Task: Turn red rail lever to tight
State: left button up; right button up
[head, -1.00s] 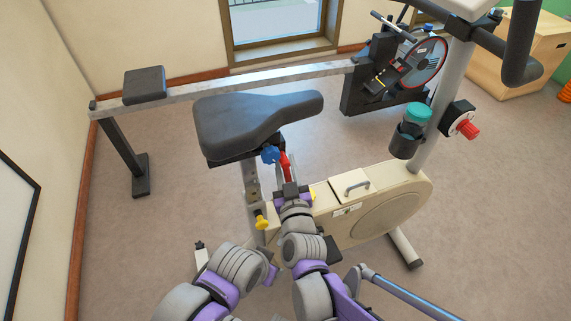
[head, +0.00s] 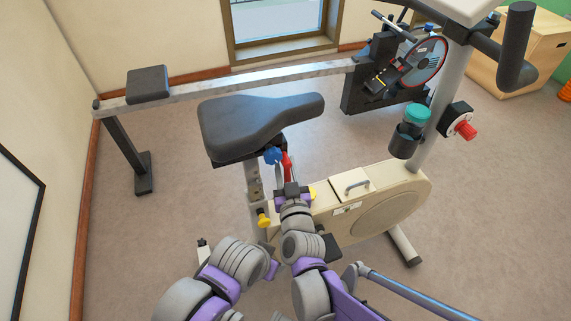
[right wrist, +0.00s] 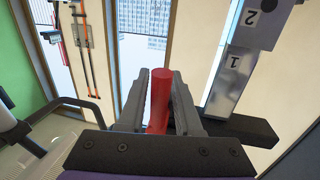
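The red rail lever (head: 287,167) sits under the bike seat, beside a blue knob (head: 272,156). In the right wrist view the red lever (right wrist: 160,100) stands upright between the two dark fingers of my right gripper (right wrist: 160,88). The fingers are close on both sides of it, and I take them as shut on it. In the head view my right gripper (head: 291,188) is just below the visible part of the lever. My left arm is at the lower middle of the head view, left of the right arm; its fingers cannot be made out.
The black seat (head: 255,122) overhangs the lever closely. A yellow knob (head: 263,217) is on the seat post, and the beige bike body (head: 385,210) lies to the right. A rowing machine rail (head: 230,84) crosses behind. Open floor (head: 170,230) lies to the left.

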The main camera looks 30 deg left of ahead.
jog(key=shift+o, duration=1.2)
jog(key=shift+s+d, duration=0.1)
jog(key=p+v, duration=0.1)
jog(key=v, duration=0.9)
jog(key=shift+s+d+p, duration=0.2)
jog(key=shift+p, duration=0.15)
